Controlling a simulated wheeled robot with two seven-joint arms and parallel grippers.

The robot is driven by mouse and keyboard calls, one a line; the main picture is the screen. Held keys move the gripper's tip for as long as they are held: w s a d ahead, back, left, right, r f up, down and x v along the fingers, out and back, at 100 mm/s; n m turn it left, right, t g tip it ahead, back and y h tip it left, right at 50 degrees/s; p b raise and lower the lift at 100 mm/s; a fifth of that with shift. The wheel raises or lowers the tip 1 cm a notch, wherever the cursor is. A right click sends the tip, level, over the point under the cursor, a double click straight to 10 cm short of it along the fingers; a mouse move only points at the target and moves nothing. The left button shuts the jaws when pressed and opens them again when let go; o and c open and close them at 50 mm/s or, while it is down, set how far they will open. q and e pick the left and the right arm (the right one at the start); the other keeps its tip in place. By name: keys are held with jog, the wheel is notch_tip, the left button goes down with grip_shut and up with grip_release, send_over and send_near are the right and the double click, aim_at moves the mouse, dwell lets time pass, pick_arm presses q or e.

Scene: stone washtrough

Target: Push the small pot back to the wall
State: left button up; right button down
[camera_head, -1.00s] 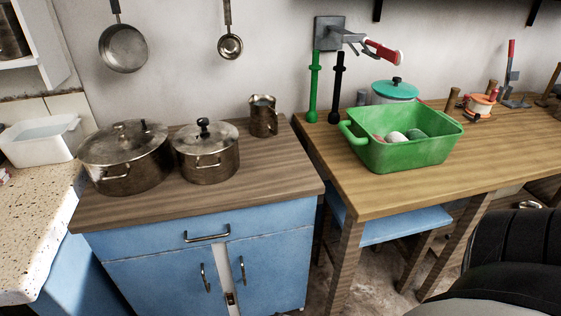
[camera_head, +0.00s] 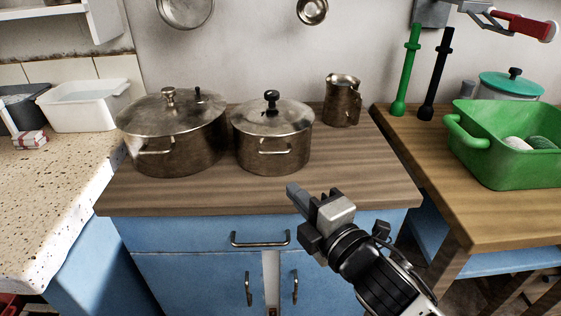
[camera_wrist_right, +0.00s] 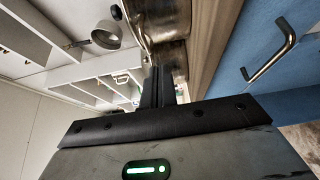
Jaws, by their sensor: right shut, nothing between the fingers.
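The small pot (camera_head: 271,138) is metal, with a lid and a dark knob. It stands upright on the wooden top of the blue cabinet, between the large pot and the metal jug, with some counter behind it. My right gripper (camera_head: 292,190) is shut and empty near the counter's front edge, in front of the small pot and apart from it. In the right wrist view, the shut fingers (camera_wrist_right: 158,88) point toward metal pots that are partly cut off and hidden behind the gripper. My left gripper is not in view.
A large lidded pot (camera_head: 172,136) stands close at the small pot's left. A metal jug (camera_head: 342,100) stands behind it to the right. The wooden counter (camera_head: 350,172) is clear at the front and right. A green basin (camera_head: 508,150) sits on the right-hand table.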

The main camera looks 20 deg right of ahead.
jog(key=x, duration=0.7)
jog(key=shift+w, duration=0.25)
jog(key=shift+w+d, duration=0.75)
jog(key=shift+w, duration=0.25)
jog(key=shift+w+d+f, duration=0.1)
jog(key=shift+w+d, duration=0.25)
jog(key=shift+w, duration=0.15)
jog(key=shift+w, duration=0.1)
